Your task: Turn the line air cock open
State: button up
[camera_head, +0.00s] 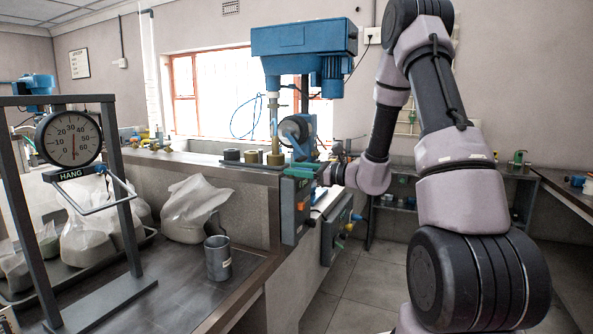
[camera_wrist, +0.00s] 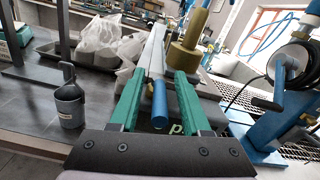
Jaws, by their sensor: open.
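My gripper (camera_head: 303,171) is at the right end of the grey bench wall, above a dark box with an orange button. In the wrist view its two green fingers (camera_wrist: 160,77) are open and spread apart. A short blue lever (camera_wrist: 159,104) with a yellow end appears between them, with a gap on each side; it looks like the air cock handle. I cannot tell how deep it sits between the fingers. In the head view my gripper and wrist hide that lever.
The dark box (camera_head: 294,208) and a lower panel (camera_head: 338,234) with blue and yellow fittings are below my gripper. A blue flotation machine (camera_head: 305,40) stands behind. A hanging scale (camera_head: 71,138), plastic bags (camera_head: 193,207) and a grey cup (camera_head: 217,258) are at left.

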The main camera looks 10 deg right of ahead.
grip_shut()
dwell(1.4)
